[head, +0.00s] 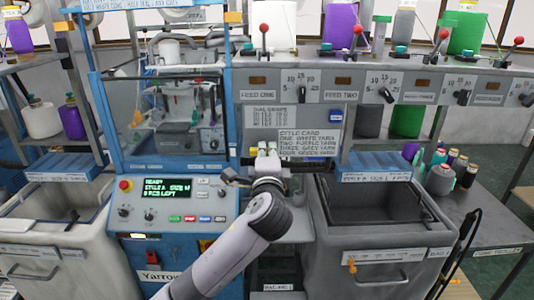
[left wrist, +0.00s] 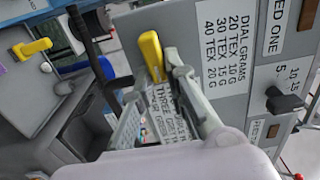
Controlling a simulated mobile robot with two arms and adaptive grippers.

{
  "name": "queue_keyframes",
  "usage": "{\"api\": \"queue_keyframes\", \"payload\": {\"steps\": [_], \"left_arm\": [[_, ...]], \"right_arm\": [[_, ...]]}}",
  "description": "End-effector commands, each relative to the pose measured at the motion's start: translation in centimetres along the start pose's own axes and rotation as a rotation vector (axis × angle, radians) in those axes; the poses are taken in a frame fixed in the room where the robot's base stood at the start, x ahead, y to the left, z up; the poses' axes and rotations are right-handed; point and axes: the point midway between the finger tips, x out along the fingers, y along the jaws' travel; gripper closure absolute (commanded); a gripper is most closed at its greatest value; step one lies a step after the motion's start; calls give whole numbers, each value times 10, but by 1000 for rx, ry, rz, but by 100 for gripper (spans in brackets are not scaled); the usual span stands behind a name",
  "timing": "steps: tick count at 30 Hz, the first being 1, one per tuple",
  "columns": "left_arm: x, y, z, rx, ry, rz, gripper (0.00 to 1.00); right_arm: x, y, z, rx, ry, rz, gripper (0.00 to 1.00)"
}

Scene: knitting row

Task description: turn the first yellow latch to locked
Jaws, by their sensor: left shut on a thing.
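A yellow latch (left wrist: 151,55) stands beside the dial grams panel in the left wrist view. My left gripper (left wrist: 152,88) has its fingers at the latch's lower part and is shut on it. The lower end of the latch is hidden between the fingers. In the head view my left gripper (head: 265,160) is in front of the grey panel below the feed dials and covers most of the latch there. A second yellow latch (left wrist: 32,48) sits on a grey surface at the left of the left wrist view. My right gripper is not in view.
A blue knitting machine (head: 170,190) with a lit display stands left of my arm. A grey bin (head: 368,220) stands to the right, another bin (head: 50,215) to the far left. The dial grams panel (left wrist: 225,70) and a black feed knob (left wrist: 285,103) are close to the gripper.

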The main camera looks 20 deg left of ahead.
Motion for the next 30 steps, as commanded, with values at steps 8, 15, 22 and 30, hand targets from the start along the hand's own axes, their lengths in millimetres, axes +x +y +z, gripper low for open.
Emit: {"api": "queue_keyframes", "payload": {"steps": [8,15,22,30], "left_arm": [[0,6,-1,9,1,12,100],[0,6,-1,8,1,13,83],[0,4,0,7,0,8,67],[0,2,0,7,0,4,65]], "right_arm": [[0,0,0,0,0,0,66],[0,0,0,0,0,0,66],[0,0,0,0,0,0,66],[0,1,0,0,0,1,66]]}}
